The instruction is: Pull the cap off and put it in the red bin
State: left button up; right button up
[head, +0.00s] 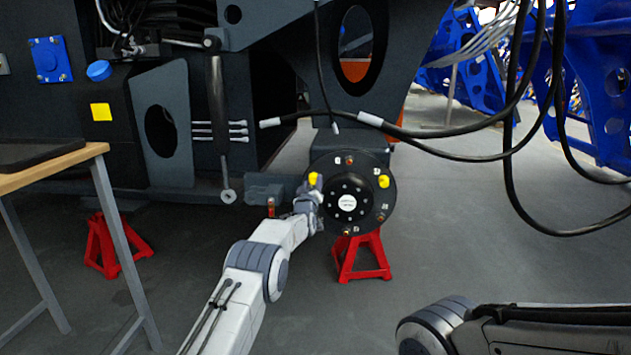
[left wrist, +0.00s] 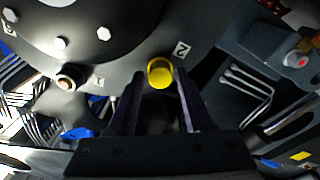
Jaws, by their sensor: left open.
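A yellow cap (head: 313,178) sits on the left of the round black hub's face (head: 349,225). A second yellow cap (head: 383,181) is on the hub's right side. My left gripper (head: 314,191) is at the left cap, pointing at the hub. In the left wrist view, the yellow cap (left wrist: 160,74) lies between the tips of the open fingers (left wrist: 157,82), beside the mark "2". I cannot tell whether either finger touches it. My right forearm shows at the lower right, but its gripper is out of view. I see no red bin.
Red stands (head: 362,262) are under the hub and at the left (head: 102,245). A wooden-topped table (head: 60,166) stands at the left. Black hoses (head: 440,133) hang right of the hub. The dark chassis (head: 160,120) fills the back left. Floor is clear at right.

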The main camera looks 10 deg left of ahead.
pick_arm(q)
jog(key=c, duration=0.7)
jog(key=shift+c, duration=0.2)
jog(key=shift+s, duration=0.15)
jog(key=shift+s+d+f, duration=0.1)
jog(key=shift+s, duration=1.1)
jog(key=shift+s+f, duration=0.1)
jog(key=shift+s, duration=1.1)
jog(key=shift+p, duration=0.3)
